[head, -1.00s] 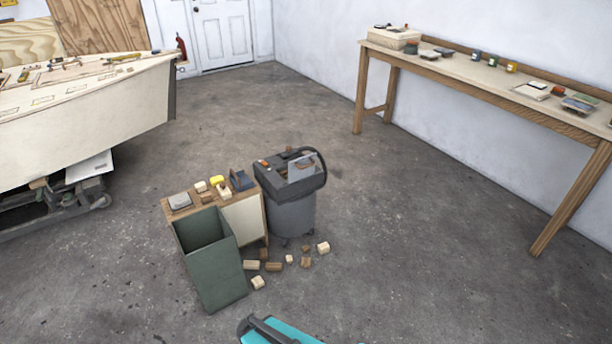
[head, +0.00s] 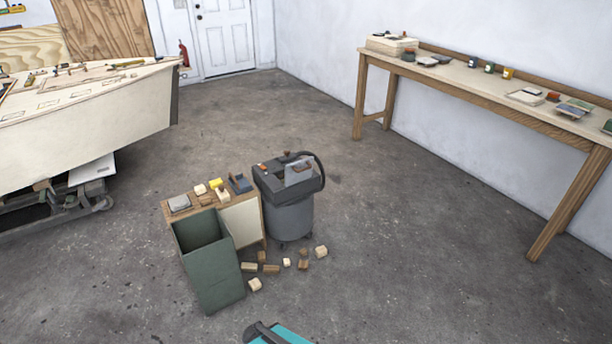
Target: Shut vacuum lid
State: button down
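The shop vacuum (head: 290,222) stands upright on the floor near the middle of the head view, with a grey drum and a dark top. A lighter grey plate (head: 299,171) stands up from its top; it looks like a raised lid or flap, but its hinge is too small to make out. A dark hose or handle curves around the top's right side. Small orange parts show on the top's left. My gripper is not recognisable in the view. A teal and dark grey piece (head: 280,334) is cut off at the bottom edge; I cannot tell whether it is mine.
A small wooden cabinet (head: 242,222) with blocks and tools on top and a green bin (head: 215,280) stand against the vacuum's left. Loose wood blocks (head: 270,269) lie in front. A workbench (head: 450,77) is at right, a boat hull (head: 90,122) at left. Floor right of the vacuum is clear.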

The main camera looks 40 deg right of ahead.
aim_at(300, 171)
jog(key=z, duration=0.1)
jog(key=i, duration=0.95)
jog(key=u, duration=0.05)
